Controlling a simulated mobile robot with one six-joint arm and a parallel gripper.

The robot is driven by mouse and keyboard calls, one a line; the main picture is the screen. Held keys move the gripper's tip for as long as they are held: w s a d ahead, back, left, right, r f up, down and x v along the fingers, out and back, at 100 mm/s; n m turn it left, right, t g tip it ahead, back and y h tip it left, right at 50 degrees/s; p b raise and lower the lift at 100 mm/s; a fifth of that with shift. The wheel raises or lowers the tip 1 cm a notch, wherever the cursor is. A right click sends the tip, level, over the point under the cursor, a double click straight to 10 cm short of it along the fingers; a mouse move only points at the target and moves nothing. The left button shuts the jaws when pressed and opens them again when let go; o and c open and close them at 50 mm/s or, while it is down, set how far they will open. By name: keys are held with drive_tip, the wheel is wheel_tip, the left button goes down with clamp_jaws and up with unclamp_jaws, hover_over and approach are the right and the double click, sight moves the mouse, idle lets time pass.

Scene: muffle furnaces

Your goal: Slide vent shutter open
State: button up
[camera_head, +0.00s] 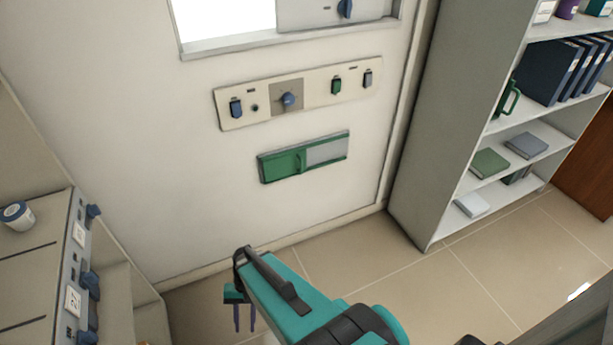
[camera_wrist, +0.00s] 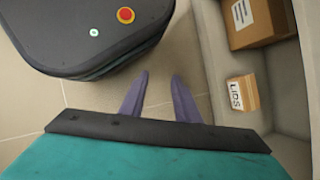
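The vent shutter (camera_head: 283,166) is a green sliding plate with a small upright handle (camera_head: 299,161), set in a framed vent on the wall in the head view. The plate covers the left part of the frame, and a grey panel (camera_head: 326,151) shows in the right part. My gripper (camera_head: 244,328) is low in front of the wall, below the vent and well apart from it, pointing down. In the wrist view my gripper (camera_wrist: 158,78) has its two purple fingers apart with nothing between them. The vent is not in the wrist view.
A control panel (camera_head: 297,95) with switches and a knob is above the vent. A bench unit (camera_head: 75,270) with blue handles stands at left, and a shelf unit (camera_head: 428,130) at right. Boxes (camera_wrist: 258,22) lie on a low shelf in the wrist view. Floor shows between.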

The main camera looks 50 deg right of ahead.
sight(305, 168)
drive_tip(key=w+d+m+t+y+b, duration=0.3)
drive_tip(key=w+d+m+t+b, duration=0.3)
drive_tip(key=w+d+m+b, duration=0.5)
drive_tip(key=w+d+r+m+t+b, duration=0.1)
drive_tip(key=w+d+r+m+t, duration=0.2)
drive_tip(key=d, duration=0.4)
drive_tip(key=w+d+m+t+b, duration=0.1)
drive_tip(key=w+d+t+b, duration=0.1)
drive_tip(key=w+d, duration=0.35)
drive_tip(key=s+d+r+m+t+h+b, duration=0.1)
drive_tip(key=s+d+r+m+t+b, duration=0.2)
drive_tip(key=d, duration=0.8)
drive_tip(key=s+d+r+m+t+h+b, duration=0.1)
drive_tip(key=s+d+r+m+t+b, duration=0.2)
drive_tip(key=d+r, duration=0.4)
drive_tip(key=s+d+r+m+t+h+b, duration=0.2)
drive_tip(key=s+d+r+m+t+b, duration=0.1)
drive_tip(key=d, duration=1.2)
wheel_tip(305, 168, up, 2)
drive_tip(key=shift+s+r+m+t+b, duration=0.1)
drive_tip(key=shift+s+m+t+b, duration=0.3)
drive_tip(key=shift+m+b, duration=0.65)
drive_tip(key=shift+w, duration=0.2)
drive_tip(key=b+x, duration=0.3)
drive_tip(key=x, duration=1)
drive_tip(key=shift+w+b, duration=0.4)
